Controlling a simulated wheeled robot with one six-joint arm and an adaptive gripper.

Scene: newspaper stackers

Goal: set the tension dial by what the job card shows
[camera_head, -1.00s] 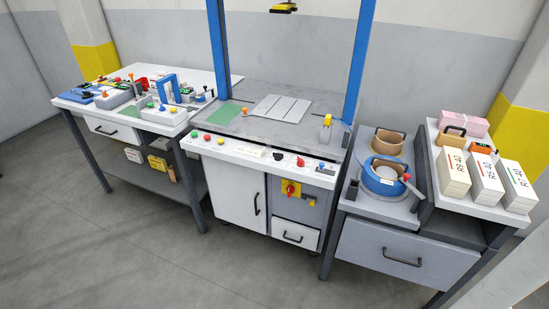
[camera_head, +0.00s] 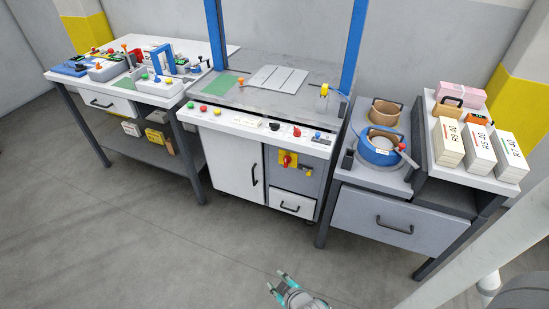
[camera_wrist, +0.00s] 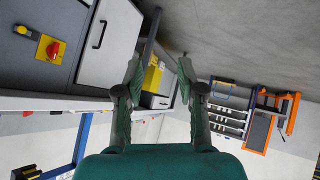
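The strapping machine (camera_head: 262,97) stands in the centre with a white control strip (camera_head: 232,117) along its front. The strip carries a black knob (camera_head: 274,126), a red knob (camera_head: 297,131) and a blue-topped control (camera_head: 318,135). I cannot tell which is the tension dial. A small white label (camera_head: 248,122) lies on the strip; I cannot read it or tell whether it is the job card. My gripper (camera_head: 277,281) is low in front of the machine, apart from everything. In the wrist view my gripper (camera_wrist: 159,78) is open and empty.
A red switch on a yellow plate (camera_head: 280,158) is on the machine's front, also seen in the wrist view (camera_wrist: 41,47). A cluttered bench (camera_head: 72,82) stands left. A cart with strap rolls (camera_head: 345,183) and paper stacks (camera_head: 449,142) stand right. The floor in front is clear.

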